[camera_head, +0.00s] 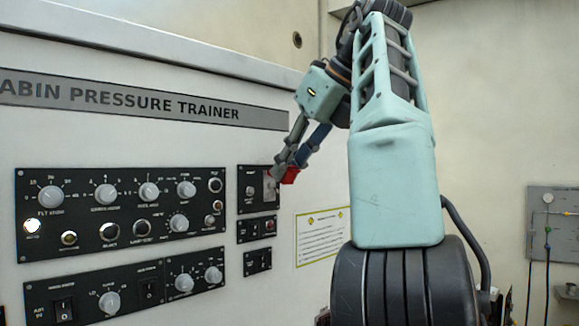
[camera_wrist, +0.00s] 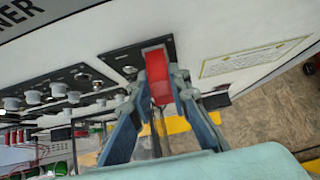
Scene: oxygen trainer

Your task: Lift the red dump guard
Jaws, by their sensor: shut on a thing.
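The red dump guard (camera_wrist: 157,77) sits at the small black panel on the trainer's front and sticks out from it in the wrist view. In the head view the guard (camera_head: 290,175) shows as a small red piece at the fingertips. My gripper (camera_wrist: 160,84) is shut on the guard, with one finger on each side of it. In the head view my gripper (camera_head: 281,170) reaches the panel (camera_head: 247,201) from the upper right. Whether the guard is raised from its base cannot be told, and the switch beneath it is hidden.
A larger black panel (camera_head: 72,215) with several knobs and buttons lies left of the guard panel. Smaller switch panels (camera_head: 258,262) sit below it. A yellow-cornered placard (camera_head: 322,236) is on the wall to the right. A grey board with hoses (camera_head: 551,225) hangs far right.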

